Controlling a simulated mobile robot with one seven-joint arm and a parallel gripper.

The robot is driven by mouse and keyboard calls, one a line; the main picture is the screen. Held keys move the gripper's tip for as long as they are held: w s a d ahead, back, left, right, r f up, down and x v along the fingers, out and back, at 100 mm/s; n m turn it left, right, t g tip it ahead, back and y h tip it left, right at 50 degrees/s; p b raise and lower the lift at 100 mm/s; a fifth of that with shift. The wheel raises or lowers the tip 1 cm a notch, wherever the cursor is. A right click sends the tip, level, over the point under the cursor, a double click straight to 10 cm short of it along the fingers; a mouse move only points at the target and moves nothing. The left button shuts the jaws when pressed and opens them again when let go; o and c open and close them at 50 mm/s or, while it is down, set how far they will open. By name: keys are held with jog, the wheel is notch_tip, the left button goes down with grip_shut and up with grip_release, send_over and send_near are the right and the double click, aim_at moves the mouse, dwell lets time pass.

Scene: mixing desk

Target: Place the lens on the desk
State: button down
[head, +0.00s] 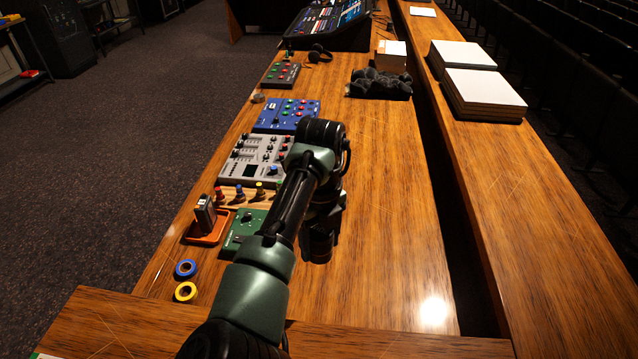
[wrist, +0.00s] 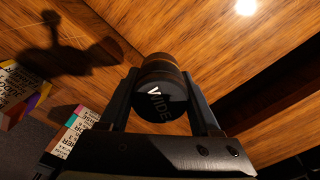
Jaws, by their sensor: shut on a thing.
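The lens (wrist: 168,104) is a dark cylinder with pale lettering on its end face. It sits between the two fingers of my gripper (wrist: 161,80), which is shut on it. In the head view the lens (head: 320,244) hangs below my gripper (head: 322,218), over the wooden desk (head: 385,235). The desk also fills much of the wrist view (wrist: 225,50). A shadow falls on the desk apart from the lens, so the lens appears raised, but the exact gap cannot be told. My arm covers part of the desk left of the lens.
A green box (head: 240,232), an orange tray (head: 205,232) with a dark upright item and two tape rolls (head: 186,291) lie left of my arm. A grey mixer (head: 250,160) and a blue unit (head: 287,115) are farther back. The desk right of the lens is clear.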

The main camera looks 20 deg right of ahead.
jog(key=b, duration=1.1)
send_over(320, 313)
notch_tip(320, 313, down, 15)
notch_tip(320, 313, down, 6)
jog(key=shift+r, duration=0.1)
jog(key=shift+f, duration=2.4)
jog(key=shift+f+b, duration=0.15)
jog(key=shift+b, duration=0.3)
jog(key=shift+c, duration=0.5)
grip_release()
jog(key=shift+a, duration=0.1)
notch_tip(320, 313, up, 12)
jog(key=shift+r+p, duration=0.2)
jog(key=shift+p, duration=0.2)
